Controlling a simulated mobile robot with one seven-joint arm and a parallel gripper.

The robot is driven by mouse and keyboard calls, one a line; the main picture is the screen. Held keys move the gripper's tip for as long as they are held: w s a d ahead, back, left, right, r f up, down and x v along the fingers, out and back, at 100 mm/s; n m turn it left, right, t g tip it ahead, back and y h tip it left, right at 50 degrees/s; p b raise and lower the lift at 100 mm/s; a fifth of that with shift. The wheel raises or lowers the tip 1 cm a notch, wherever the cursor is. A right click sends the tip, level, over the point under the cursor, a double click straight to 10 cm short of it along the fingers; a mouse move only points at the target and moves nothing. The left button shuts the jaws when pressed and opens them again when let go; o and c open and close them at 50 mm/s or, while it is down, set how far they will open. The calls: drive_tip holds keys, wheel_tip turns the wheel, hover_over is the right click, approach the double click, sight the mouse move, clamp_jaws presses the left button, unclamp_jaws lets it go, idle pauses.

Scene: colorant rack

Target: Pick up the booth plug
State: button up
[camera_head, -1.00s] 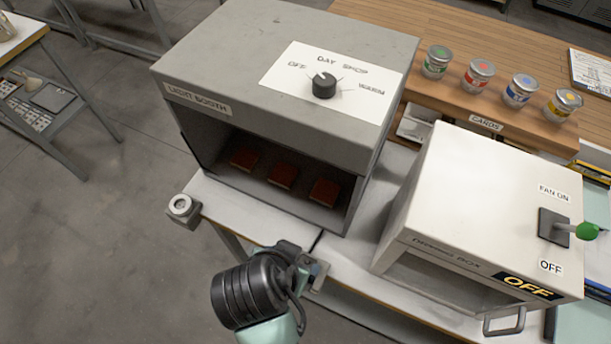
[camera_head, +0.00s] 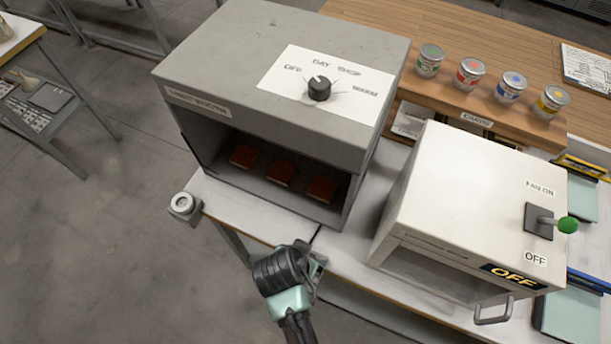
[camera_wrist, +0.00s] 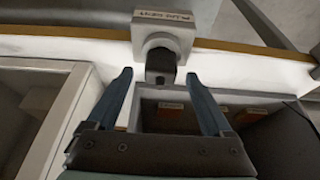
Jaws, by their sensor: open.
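A dark grey plug (camera_wrist: 161,62) shows in the wrist view, standing out from a light grey labelled socket block (camera_wrist: 172,27) at the table's wooden edge. My gripper (camera_wrist: 159,76) is open and empty. Its two blue fingers point toward the plug, one tip on each side of it in the picture; I cannot tell how much depth lies between. In the head view my gripper (camera_head: 312,262) is at the table's front edge, between the light booth (camera_head: 215,125) and the drying box (camera_head: 450,205). There my arm hides most of the plug area.
The booth holds three red-brown blocks (camera_head: 281,171). A grey ringed fixture (camera_head: 184,205) sits at the table's left corner. Open floor lies in front of the table.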

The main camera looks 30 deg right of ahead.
drive_tip(key=shift+x, duration=0.75)
clamp_jaws()
